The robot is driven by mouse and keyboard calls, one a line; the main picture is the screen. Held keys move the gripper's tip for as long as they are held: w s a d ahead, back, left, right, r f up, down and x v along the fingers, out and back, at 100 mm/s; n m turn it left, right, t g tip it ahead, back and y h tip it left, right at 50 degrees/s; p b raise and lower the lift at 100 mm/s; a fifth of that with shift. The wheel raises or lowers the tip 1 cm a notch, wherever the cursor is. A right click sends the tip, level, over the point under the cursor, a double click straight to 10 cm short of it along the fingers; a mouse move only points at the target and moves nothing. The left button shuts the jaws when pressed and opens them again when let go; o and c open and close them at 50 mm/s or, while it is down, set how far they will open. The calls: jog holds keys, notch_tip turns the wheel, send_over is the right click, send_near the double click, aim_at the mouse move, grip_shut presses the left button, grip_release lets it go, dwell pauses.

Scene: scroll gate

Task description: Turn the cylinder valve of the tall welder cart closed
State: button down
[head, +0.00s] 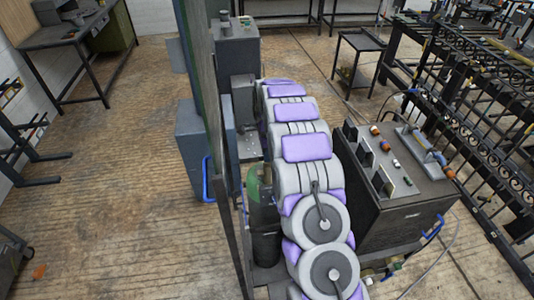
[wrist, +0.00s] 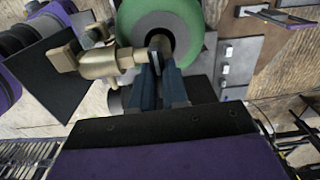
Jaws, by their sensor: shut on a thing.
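In the wrist view, the green top of a gas cylinder (wrist: 192,22) lies ahead, with a brass valve (wrist: 100,63) on its left side. My gripper (wrist: 160,64) has its two blue fingers close together at the dark end of the valve, over the cylinder's middle. It is shut on the valve; the exact contact is partly hidden by the fingers. In the head view, the green-topped cylinder (head: 253,183) stands just left of my arm, partly covered by it and by a post. My gripper is hidden there.
A dark welder box (head: 400,215) with knobs and a blue handle stands right of my arm. A tall grey post (head: 208,110) rises left of the cylinder. The wooden floor (head: 130,190) at left is mostly clear.

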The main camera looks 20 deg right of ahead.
jog(key=shift+w+r, duration=0.15)
jog(key=shift+w, duration=0.05)
dwell(0.4)
jog(key=c, duration=1.1)
grip_release()
jog(key=shift+s, duration=0.1)
notch_tip(320, 180, up, 17)
jog(key=shift+r, duration=0.1)
